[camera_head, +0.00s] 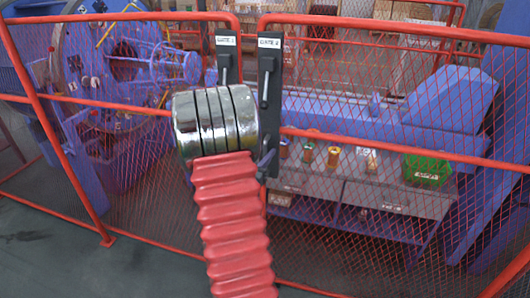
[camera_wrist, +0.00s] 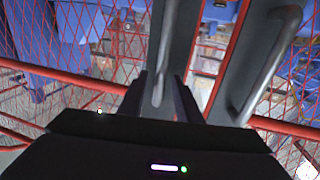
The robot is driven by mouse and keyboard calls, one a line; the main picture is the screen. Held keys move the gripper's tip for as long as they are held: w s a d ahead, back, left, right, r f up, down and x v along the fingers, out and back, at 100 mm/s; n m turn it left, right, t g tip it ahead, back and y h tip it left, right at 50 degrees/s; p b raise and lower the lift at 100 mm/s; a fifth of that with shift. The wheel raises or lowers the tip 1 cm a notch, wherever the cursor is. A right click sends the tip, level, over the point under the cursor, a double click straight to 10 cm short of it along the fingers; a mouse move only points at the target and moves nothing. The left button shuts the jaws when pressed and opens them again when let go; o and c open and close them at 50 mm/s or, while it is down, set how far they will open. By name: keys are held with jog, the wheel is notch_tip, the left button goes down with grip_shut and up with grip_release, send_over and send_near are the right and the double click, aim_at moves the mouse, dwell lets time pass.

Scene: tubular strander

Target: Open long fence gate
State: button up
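A red mesh fence has two gate panels with dark latch plates side by side. The left plate (camera_head: 227,58) reads GATE 1 and the right plate (camera_head: 269,95) reads GATE 2. Each carries a grey bar handle. The gates look closed. In the head view, my silver wrist hides my gripper and the lower part of the GATE 1 plate. In the wrist view, my gripper (camera_wrist: 164,88) has its fingers apart, with one bar handle (camera_wrist: 165,55) between them. I cannot tell whether they touch it. A second handle (camera_wrist: 270,65) stands to the right, outside the fingers.
Behind the fence are a blue machine (camera_head: 110,70) at left and a grey bench (camera_head: 330,185) with spools and a green crate (camera_head: 427,170) at right. Grey floor (camera_head: 50,255) is clear at the lower left. Red rails frame the mesh near my arm.

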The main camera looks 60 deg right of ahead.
jog(key=shift+d, duration=0.6)
jog(key=shift+c, duration=0.7)
grip_shut()
